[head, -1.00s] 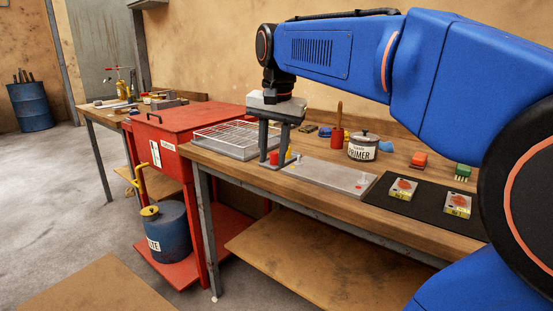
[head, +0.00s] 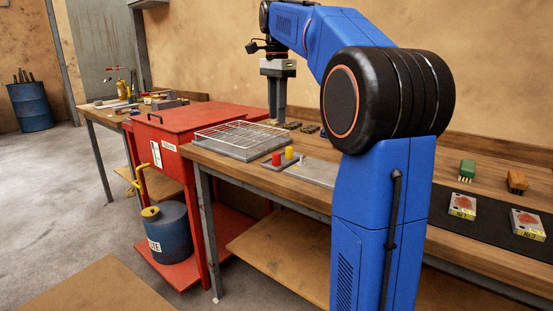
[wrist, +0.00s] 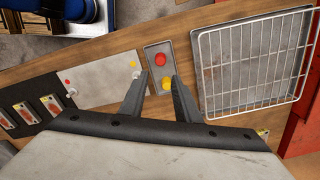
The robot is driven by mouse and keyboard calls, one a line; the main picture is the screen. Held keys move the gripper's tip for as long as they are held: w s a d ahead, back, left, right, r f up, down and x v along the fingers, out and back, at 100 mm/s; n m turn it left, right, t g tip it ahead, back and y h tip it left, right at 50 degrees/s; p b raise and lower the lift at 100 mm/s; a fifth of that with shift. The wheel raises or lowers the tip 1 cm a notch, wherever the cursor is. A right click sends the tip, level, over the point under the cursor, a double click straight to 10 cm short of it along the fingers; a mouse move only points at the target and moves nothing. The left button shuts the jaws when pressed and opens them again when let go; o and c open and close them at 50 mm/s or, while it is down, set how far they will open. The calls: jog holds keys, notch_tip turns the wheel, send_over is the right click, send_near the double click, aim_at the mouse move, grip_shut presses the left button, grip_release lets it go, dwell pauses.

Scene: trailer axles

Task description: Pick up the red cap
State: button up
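The red cap (head: 277,158) stands on a small grey plate (head: 281,165) on the bench, with a yellow cap (head: 289,153) beside it. In the wrist view the red cap (wrist: 160,60) lies beyond the fingertips, and the yellow cap (wrist: 167,84) appears between them. My gripper (head: 277,118) points down, above and behind the caps in the head view. In the wrist view my gripper (wrist: 159,80) has its two fingers apart with nothing held.
A grey plate (wrist: 100,80) lies on the other side. Red cabinet (head: 185,118) adjoins the bench. My arm hides part of the bench.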

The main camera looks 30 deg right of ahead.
aim_at(277, 153)
notch_tip(277, 153, down, 14)
jog(key=shift+f, duration=0.1)
dwell(0.6)
jog(key=shift+c, duration=0.5)
grip_shut()
